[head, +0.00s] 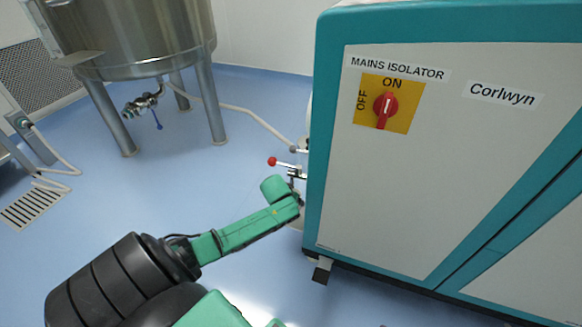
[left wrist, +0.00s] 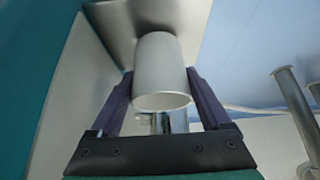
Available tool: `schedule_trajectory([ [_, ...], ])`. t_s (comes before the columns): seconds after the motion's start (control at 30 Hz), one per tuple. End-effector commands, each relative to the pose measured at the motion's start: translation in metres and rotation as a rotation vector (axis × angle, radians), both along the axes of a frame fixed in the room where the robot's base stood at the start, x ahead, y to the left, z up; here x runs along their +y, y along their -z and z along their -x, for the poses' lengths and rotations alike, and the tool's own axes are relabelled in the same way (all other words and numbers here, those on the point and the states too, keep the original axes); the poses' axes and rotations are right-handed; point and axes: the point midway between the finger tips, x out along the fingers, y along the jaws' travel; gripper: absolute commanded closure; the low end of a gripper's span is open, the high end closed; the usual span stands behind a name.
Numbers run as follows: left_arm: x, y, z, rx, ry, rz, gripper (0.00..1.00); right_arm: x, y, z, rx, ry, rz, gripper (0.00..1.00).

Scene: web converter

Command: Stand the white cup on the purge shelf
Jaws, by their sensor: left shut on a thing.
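The white cup (left wrist: 161,62) is between the two dark fingers of my left gripper (left wrist: 159,82) in the left wrist view. The gripper is shut on its sides. The cup's round rim faces the lower part of that picture, and its other end is against the background of a pale grey plate (left wrist: 200,18), which looks like the purge shelf. I cannot tell whether cup and plate touch. In the head view my left arm reaches to the left edge of the teal and white machine (head: 420,170); cup and shelf are not clearly visible there. My right gripper is not in view.
Beside the machine's left edge, a lever with a red knob (head: 272,161) and a grey knob (head: 292,149) stick out near my left arm. A steel tank (head: 140,35) on legs stands at the back left. The blue floor (head: 180,185) between is mostly clear.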

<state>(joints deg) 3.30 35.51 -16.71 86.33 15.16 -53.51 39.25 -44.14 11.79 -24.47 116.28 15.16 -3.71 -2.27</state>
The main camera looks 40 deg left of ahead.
Motion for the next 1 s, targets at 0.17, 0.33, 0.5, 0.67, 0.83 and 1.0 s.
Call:
schedule_trajectory([
  [0.17, 0.0, 0.004, 0.0, -0.001, 0.0, 0.0, 0.73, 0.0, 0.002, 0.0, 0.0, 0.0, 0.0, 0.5],
  [0.33, 0.0, 0.007, 0.0, -0.001, 0.0, 0.0, 0.73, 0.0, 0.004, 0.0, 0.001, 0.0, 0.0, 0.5],
  [0.5, 0.0, 0.011, 0.0, 0.0, 0.0, 0.0, 0.73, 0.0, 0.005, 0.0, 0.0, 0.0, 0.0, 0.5],
  [0.67, 0.0, 0.01, 0.0, -0.001, 0.0, 0.0, 0.0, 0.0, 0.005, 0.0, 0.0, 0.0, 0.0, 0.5],
  [0.83, 0.0, 0.011, 0.0, 0.0, 0.0, 0.0, 0.0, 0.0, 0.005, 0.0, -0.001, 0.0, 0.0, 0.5],
  [1.0, -0.003, -0.006, 0.007, 0.0, 0.001, 0.0, 0.0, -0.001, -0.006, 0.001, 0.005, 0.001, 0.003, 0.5],
])
